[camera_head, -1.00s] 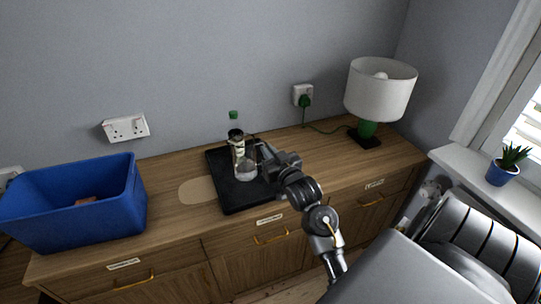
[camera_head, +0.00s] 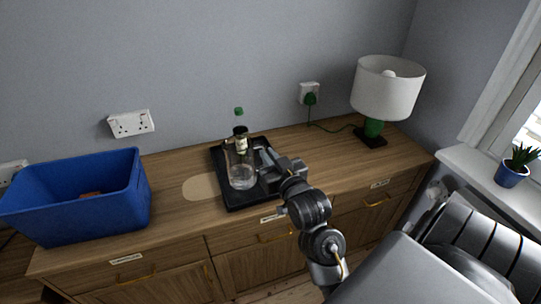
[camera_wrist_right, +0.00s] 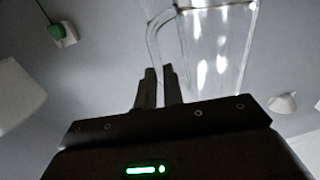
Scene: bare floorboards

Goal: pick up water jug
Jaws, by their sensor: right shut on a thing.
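The water jug (camera_head: 241,178) is clear glass and stands upright over the black tray (camera_head: 238,205) in the head view. In the right wrist view the jug (camera_wrist_right: 222,45) fills the upper right, with its handle on the left side. My right gripper (camera_head: 266,168) is at the jug's right side. In the right wrist view its fingers (camera_wrist_right: 158,84) are closed at the lower part of the handle. I cannot tell whether the jug's base touches the tray. My left gripper is not in view.
A blue bin (camera_head: 75,205) stands at the left of the wooden sideboard. A lamp (camera_head: 388,88) with a green base stands at the right, its cord running to a wall socket. A light oval mat (camera_head: 199,187) lies left of the tray. A potted plant (camera_head: 514,168) is on the sill.

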